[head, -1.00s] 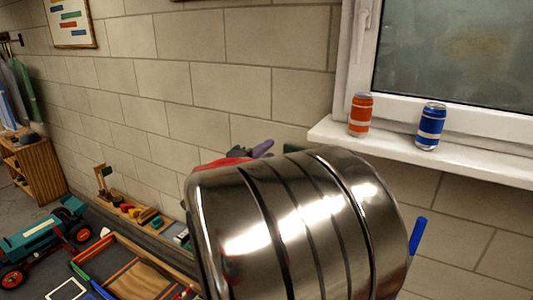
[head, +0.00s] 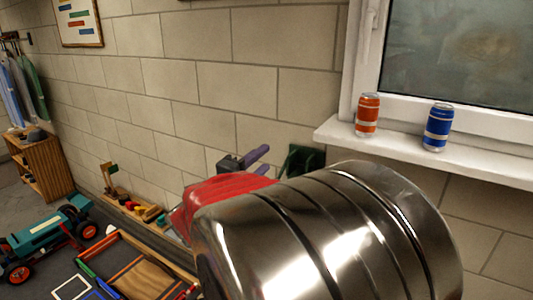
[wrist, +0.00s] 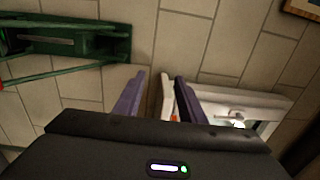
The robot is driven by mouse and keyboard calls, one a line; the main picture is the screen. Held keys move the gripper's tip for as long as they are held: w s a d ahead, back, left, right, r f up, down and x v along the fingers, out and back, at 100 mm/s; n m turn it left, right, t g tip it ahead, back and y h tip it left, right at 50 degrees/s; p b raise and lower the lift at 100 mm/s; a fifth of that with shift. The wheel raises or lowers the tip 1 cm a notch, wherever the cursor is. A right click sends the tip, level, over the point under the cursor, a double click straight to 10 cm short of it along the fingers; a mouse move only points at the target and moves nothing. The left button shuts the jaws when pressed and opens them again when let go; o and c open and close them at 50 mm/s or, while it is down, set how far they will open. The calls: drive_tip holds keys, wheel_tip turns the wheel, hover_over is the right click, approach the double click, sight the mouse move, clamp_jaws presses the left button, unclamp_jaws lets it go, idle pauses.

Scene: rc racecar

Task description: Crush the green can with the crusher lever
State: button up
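A dark green device (head: 305,160), which looks like the crusher, is on the block wall below the window sill, partly hidden behind my arm in the head view. In the wrist view this green frame (wrist: 65,40) fills the upper left, with a slotted body and long bars like a lever. My gripper (head: 262,160) is to the left of it in the head view, apart from it. Its purple fingers (wrist: 157,97) stand apart with nothing between them up close.
An orange can (head: 367,115) and a blue can (head: 437,127) stand on the white sill (head: 430,155). A teal toy tractor (head: 45,235), a wooden tray (head: 140,250) and a shelf (head: 40,165) are at the left. My shiny arm link hides the lower middle.

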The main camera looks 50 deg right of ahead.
drive_tip(key=a, duration=0.8)
drive_tip(key=shift+s+f, duration=0.2)
drive_tip(key=shift+s, duration=0.15)
drive_tip(key=shift+a, duration=0.1)
